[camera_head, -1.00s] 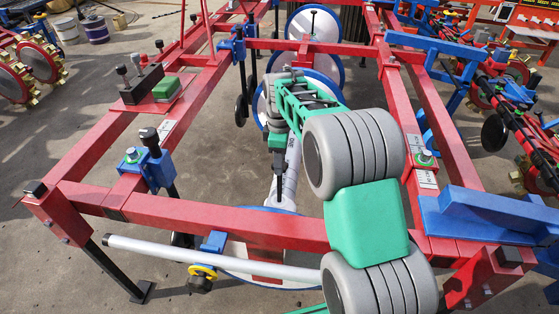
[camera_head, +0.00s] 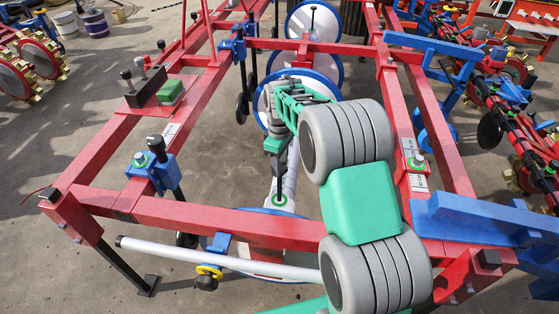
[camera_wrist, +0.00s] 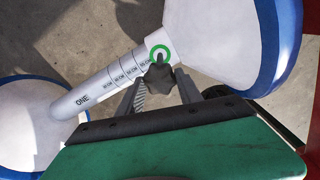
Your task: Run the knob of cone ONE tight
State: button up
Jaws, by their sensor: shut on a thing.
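The tube of cone ONE (camera_wrist: 83,99) is white-grey, marked "ONE" with a printed scale. It runs between two white cones with blue rims in the wrist view. A green ring (camera_wrist: 160,52) sits near its upper right end. A dark star-shaped knob (camera_wrist: 158,84) is just below the ring. My gripper (camera_wrist: 160,92) is shut on the knob, with one grey finger on each side. In the head view my gripper (camera_head: 279,178) hangs over the tube, above the green ring (camera_head: 280,199). Its fingertips are too small there to make out the grip.
Red frame beams surround the tube, with a front beam (camera_head: 225,224) close by. A grey bar (camera_head: 215,260) lies before it. A black block with knobs and a green box (camera_head: 170,92) sit on the left beam. Blue brackets (camera_head: 152,172) stand on the beams.

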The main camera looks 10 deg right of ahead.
jog(key=o, duration=1.4)
jog(key=shift+c, duration=0.2)
jog(key=shift+r, duration=0.1)
notch_tip(320, 180, up, 8)
jog(key=p, duration=0.2)
jog(key=shift+p, duration=0.35)
jog(key=shift+f, duration=0.2)
